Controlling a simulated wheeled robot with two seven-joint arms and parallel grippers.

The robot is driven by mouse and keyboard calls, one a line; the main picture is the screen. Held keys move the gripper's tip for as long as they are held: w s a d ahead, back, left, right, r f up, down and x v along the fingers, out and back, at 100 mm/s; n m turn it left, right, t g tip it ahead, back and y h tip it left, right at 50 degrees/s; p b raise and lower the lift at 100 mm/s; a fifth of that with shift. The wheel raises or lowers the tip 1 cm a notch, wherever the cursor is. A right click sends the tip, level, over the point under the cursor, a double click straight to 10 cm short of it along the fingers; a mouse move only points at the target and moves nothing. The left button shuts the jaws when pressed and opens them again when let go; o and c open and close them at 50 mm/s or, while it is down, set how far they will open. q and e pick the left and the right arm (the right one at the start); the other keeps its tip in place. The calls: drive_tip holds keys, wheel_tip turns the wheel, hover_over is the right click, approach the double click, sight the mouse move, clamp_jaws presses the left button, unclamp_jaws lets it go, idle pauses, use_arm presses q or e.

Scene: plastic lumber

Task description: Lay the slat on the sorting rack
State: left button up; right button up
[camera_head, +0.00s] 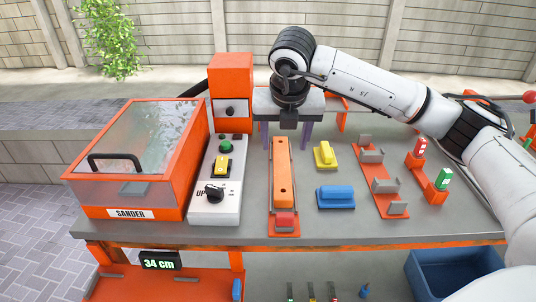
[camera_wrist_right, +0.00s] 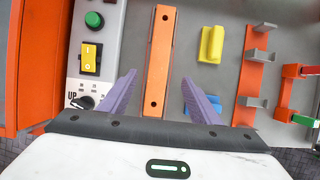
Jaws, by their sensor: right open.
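My right gripper (camera_head: 286,135) is open and empty, over the far part of the slat. In the right wrist view its purple fingers (camera_wrist_right: 158,82) show one on each side of the slat, without visible contact. An orange rack with grey brackets (camera_head: 378,186), which looks like the sorting rack, stands to the right with empty brackets. My left gripper is not in view.
The sander (camera_head: 131,213) and a grey control panel (camera_head: 215,180) stand left of the slat. A yellow block (camera_head: 325,155) and a blue block (camera_head: 336,197) lie between slat and rack. Red and green pieces (camera_head: 443,178) stand farther right. A blue bin (camera_head: 455,270) is below.

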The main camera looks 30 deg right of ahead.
sight(282, 163)
drive_tip(key=x, duration=0.3)
drive_tip(key=shift+w+f, duration=0.2)
drive_tip(key=shift+w, duration=0.25)
drive_tip(key=shift+d+f+p, duration=0.2)
drive_tip(key=shift+f+p, duration=0.1)
drive_tip(key=shift+f, duration=0.35)
drive_tip(key=shift+w+d+f, duration=0.1)
drive_tip(key=shift+w+f, duration=0.1)
drive_tip(key=shift+f, duration=0.1)
drive_tip(key=p+x, duration=0.1)
drive_tip(key=x, duration=0.2)
drive_tip(key=shift+d+f, duration=0.1)
drive_tip(key=shift+f, duration=0.2)
drive_tip(key=shift+w+f, duration=0.2)
drive_tip(key=shift+f, duration=0.15)
drive_tip(key=shift+d+f, duration=0.1)
drive_tip(key=shift+f, duration=0.1)
drive_tip(key=c, duration=1.3)
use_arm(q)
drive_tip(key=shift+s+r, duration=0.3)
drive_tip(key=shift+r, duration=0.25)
use_arm(e)
drive_tip(key=shift+w+r, duration=0.1)
drive_tip(key=shift+c, duration=0.4)
